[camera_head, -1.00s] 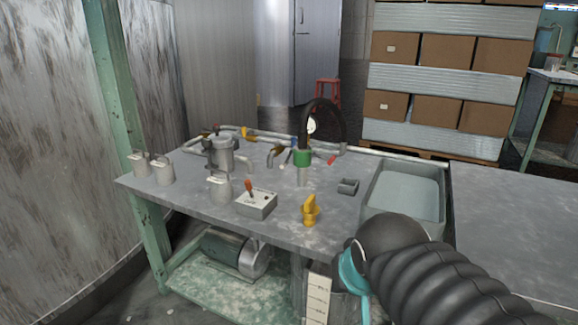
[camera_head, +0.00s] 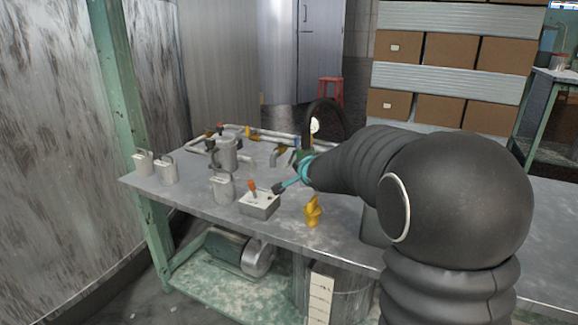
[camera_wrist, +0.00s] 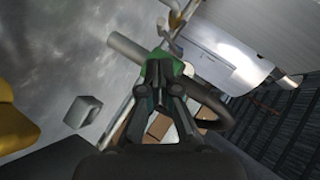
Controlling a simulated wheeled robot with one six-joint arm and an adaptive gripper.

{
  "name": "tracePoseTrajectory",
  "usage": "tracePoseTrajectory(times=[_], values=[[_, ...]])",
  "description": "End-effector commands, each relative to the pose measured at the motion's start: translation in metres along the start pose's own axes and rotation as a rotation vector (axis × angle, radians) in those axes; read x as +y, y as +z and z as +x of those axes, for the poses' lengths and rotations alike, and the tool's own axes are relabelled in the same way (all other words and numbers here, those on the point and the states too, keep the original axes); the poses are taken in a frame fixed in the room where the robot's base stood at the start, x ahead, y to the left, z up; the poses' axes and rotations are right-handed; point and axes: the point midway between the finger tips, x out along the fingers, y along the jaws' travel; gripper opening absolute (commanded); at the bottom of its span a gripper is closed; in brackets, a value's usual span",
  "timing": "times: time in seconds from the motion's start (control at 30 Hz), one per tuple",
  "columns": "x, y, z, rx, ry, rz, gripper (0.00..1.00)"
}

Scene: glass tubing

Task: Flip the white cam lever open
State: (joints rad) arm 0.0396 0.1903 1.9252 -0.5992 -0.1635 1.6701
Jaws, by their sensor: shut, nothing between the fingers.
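I cannot clearly make out a white cam lever in either view. A green coupling (camera_wrist: 172,66) on a grey pipe (camera_wrist: 127,47) shows in the wrist view, directly behind my fingertips. My gripper (camera_wrist: 159,72) is shut and empty there; I cannot tell whether it touches the coupling. My arm hides most of the green coupling there. A black hose (camera_wrist: 217,108) curves to the right of my fingers in the wrist view.
The switch box (camera_head: 260,206) with an orange-topped lever and a yellow fitting (camera_head: 313,212) stand near the table's front edge. Several grey canisters (camera_head: 222,188) stand to the left.

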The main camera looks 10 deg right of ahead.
Motion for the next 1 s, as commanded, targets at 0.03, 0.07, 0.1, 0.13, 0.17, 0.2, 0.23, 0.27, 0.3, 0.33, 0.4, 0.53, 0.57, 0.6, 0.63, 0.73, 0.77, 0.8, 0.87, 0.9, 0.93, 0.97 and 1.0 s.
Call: tracePoseTrajectory(times=[0.03,0.07,0.1,0.13,0.17,0.2,0.23,0.27,0.3,0.33,0.4,0.53,0.57,0.6,0.63,0.73,0.77,0.8,0.87,0.9,0.93,0.97,1.0], values=[[-0.001,0.0,0.003,-0.002,-0.004,0.007,0.0],[-0.001,0.0,0.003,-0.002,-0.006,0.01,0.0],[-0.001,0.0,0.003,-0.003,-0.007,0.011,0.0],[-0.001,0.0,0.003,-0.003,-0.007,0.012,0.0],[-0.001,0.0,0.003,-0.003,-0.007,0.012,0.0],[-0.001,0.0,0.003,-0.003,-0.007,0.012,0.0],[-0.001,0.0,0.003,-0.003,-0.007,0.012,0.0],[-0.001,0.0,0.003,-0.002,-0.007,0.011,0.0],[-0.001,0.0,0.003,-0.002,-0.006,0.011,0.0],[-0.001,0.0,0.003,-0.002,-0.006,0.011,0.0],[-0.001,0.001,0.004,-0.003,-0.006,0.011,0.0],[0.001,0.001,0.014,-0.003,-0.005,0.011,0.0],[0.001,0.001,0.018,-0.003,-0.005,0.011,0.0],[0.001,0.002,0.023,-0.003,-0.005,0.011,0.0],[0.002,0.002,0.028,-0.003,-0.005,0.011,0.0],[0.001,0.002,0.046,-0.003,-0.005,0.011,0.0],[0.002,0.002,0.051,-0.004,-0.004,0.011,0.0],[0.002,0.002,0.058,-0.003,-0.004,0.01,0.0],[0.001,0.002,0.067,-0.003,-0.004,0.009,0.0],[0.001,0.002,0.073,-0.003,-0.004,0.01,0.0],[0.001,0.002,0.078,-0.003,-0.004,0.011,0.0],[0.0,0.002,0.081,-0.003,-0.005,0.011,0.0],[0.0,0.002,0.086,-0.003,-0.005,0.01,0.0]])
